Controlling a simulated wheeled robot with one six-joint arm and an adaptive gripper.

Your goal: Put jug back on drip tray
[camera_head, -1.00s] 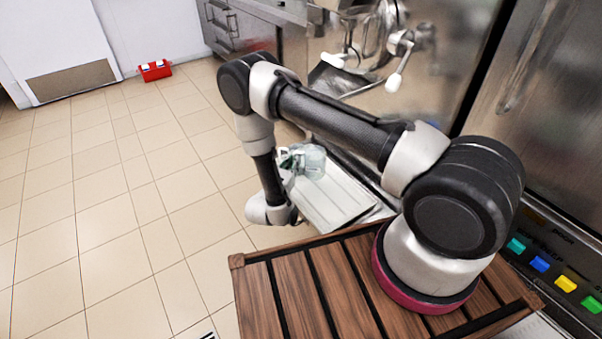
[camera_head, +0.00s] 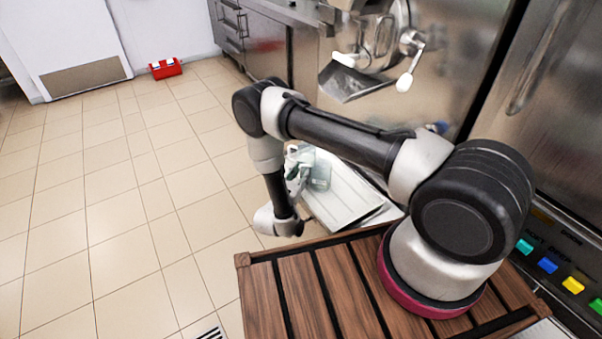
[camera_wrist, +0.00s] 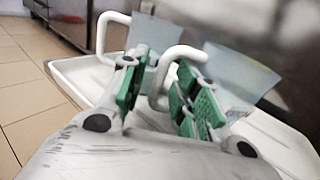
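A translucent jug (camera_head: 320,170) stands at the left part of the white drip tray (camera_head: 352,209) and appears upright. In the wrist view, the jug (camera_wrist: 242,75) is on the right and its white handle (camera_wrist: 160,72) reaches between my fingers. A second translucent jug (camera_wrist: 153,34) with its own white handle is farther back on the left. The tray (camera_wrist: 80,76) runs beneath them. My gripper (camera_wrist: 158,98), with green pads, is spread around the nearer handle with visible gaps. In the head view my gripper (camera_head: 296,172) is beside the jug, partly hidden by my arm.
The steel freezer front (camera_head: 440,115) rises on the right, with a spout (camera_head: 352,82) and white-knobbed lever (camera_head: 405,82) above the tray. Coloured buttons (camera_head: 547,265) are at the lower right. Tiled floor (camera_head: 120,220) is open on the left. A red box (camera_head: 165,68) lies far off.

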